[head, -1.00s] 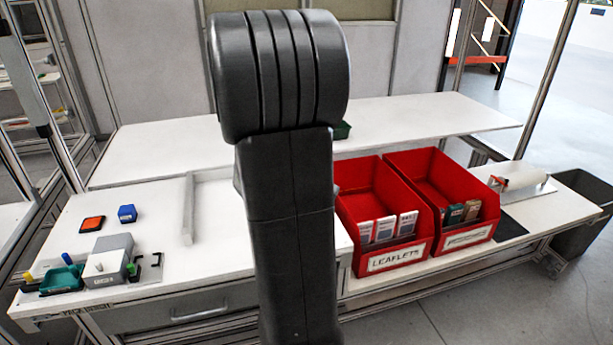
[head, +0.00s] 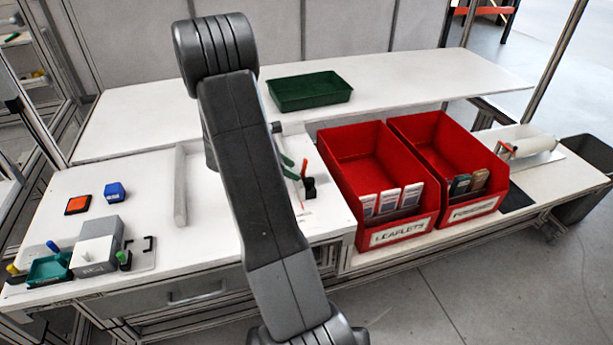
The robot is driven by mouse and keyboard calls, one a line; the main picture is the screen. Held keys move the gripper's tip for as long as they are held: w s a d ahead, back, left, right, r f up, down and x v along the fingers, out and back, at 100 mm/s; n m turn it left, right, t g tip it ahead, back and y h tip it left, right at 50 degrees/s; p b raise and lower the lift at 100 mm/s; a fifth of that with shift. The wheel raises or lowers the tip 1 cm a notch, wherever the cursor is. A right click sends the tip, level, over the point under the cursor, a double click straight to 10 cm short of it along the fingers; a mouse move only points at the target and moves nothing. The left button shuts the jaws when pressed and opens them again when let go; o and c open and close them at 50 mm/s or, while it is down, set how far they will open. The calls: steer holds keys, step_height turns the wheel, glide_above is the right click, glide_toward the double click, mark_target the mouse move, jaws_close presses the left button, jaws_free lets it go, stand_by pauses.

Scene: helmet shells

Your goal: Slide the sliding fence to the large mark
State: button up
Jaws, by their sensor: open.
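A low white raised bar (head: 180,186) stands on the left part of the bench. Just right of my arm, a thin green strip (head: 288,166) lies beside a small black block with an upright red lever (head: 308,186). These look like parts of the sliding fence, but my arm hides much of it. Small reddish markings (head: 305,214) show on the white surface in front of the block; I cannot tell which is the large mark. My gripper is not visible.
Two red bins, one labelled leaflets (head: 402,234) and another (head: 474,211), stand right of the fence area. A green tray (head: 310,91) sits on the rear shelf. A grey box (head: 98,246), blue block (head: 115,192) and orange pad (head: 78,205) are at left.

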mark_target(310, 179)
steer(key=x, duration=0.7)
steer(key=shift+w+d+f, duration=0.1)
steer(key=shift+d+f, duration=0.05)
